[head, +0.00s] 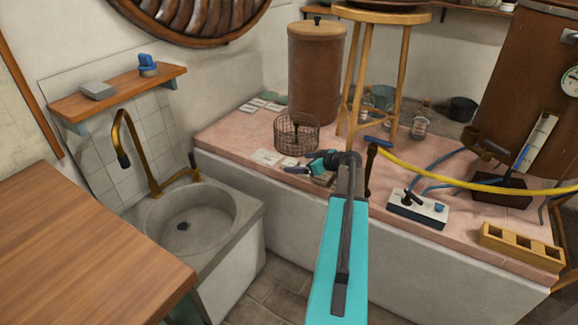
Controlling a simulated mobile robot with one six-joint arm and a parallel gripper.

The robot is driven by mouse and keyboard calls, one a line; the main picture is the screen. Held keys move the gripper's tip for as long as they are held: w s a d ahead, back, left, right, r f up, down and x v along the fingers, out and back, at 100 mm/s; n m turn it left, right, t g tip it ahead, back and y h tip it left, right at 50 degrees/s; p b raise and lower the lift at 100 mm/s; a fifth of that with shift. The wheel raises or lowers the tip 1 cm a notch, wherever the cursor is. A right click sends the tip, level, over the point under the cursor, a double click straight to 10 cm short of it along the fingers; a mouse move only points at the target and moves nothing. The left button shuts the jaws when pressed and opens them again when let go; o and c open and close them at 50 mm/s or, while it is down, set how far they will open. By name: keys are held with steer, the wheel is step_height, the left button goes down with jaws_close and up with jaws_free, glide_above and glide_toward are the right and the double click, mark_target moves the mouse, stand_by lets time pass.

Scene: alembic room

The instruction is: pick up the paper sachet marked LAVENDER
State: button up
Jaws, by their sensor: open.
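Small pale paper pieces that look like sachets lie flat on the pink tiled counter (225,130) in the head view. One pale group (265,157) lies just in front of the wire basket, left of my gripper. Another group (256,105) lies farther back, left of the brown cylinder. Their print is too small to read, so I cannot tell which is marked LAVENDER. My gripper (303,163) is open over the counter, in front of the basket and right of the nearer papers.
The wire basket (297,146) stands close behind my gripper. A brown lidded cylinder (316,75) and a wooden stool (386,19) stand behind. A yellow hose (440,181) and a switch box (417,208) are at right. A stone sink (190,207) is at left.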

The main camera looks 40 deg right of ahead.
mark_target(291, 163)
steer(key=shift+x, duration=2.55)
steer(key=c, duration=1.2)
